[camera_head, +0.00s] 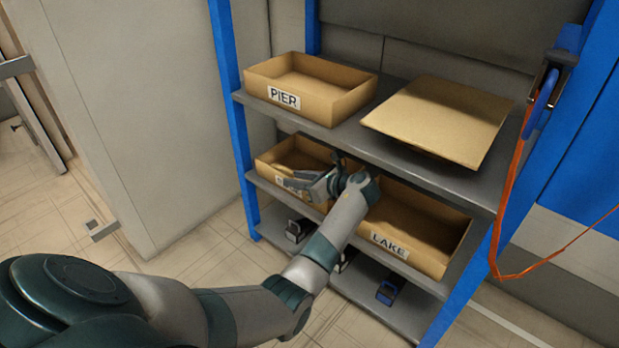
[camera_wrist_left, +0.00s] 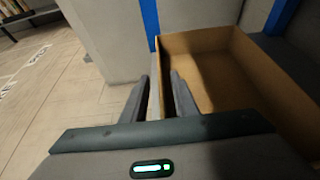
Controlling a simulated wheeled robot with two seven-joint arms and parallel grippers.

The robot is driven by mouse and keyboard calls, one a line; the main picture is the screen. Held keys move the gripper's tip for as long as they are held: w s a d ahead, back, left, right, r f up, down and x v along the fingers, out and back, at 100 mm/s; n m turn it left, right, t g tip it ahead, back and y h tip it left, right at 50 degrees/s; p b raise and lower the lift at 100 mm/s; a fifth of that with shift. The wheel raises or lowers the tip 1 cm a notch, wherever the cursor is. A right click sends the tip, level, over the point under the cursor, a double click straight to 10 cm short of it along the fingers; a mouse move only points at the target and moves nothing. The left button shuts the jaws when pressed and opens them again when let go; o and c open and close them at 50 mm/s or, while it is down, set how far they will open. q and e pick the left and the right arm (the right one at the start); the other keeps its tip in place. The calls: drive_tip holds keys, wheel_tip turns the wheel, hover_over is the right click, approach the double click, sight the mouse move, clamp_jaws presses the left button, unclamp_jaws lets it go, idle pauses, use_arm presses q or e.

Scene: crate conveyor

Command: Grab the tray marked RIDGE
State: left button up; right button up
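A brown cardboard tray (camera_head: 268,167) stands at the left of the middle shelf. Its front label is mostly covered by my gripper, so I cannot read the whole word. My left gripper (camera_head: 296,184) is at this tray's front wall. In the left wrist view the tray (camera_wrist_left: 205,65) lies to the right, and the fingers of the left gripper (camera_wrist_left: 159,98) are apart, one on each side of a wall edge. Gaps seem to show between wall and fingers. My right gripper is not in view.
A tray marked PIER (camera_head: 335,104) and a flat cardboard piece (camera_head: 440,118) are on the top shelf (camera_head: 375,150). A tray marked LAKE (camera_head: 425,255) stands right of my arm on the middle shelf. Blue posts (camera_head: 232,100) frame the rack. An orange cable (camera_head: 505,230) hangs at right.

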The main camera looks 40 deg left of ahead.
use_arm(q)
drive_tip(key=shift+x, duration=0.75)
drive_tip(key=shift+c, duration=0.4)
clamp_jaws()
idle(0.8)
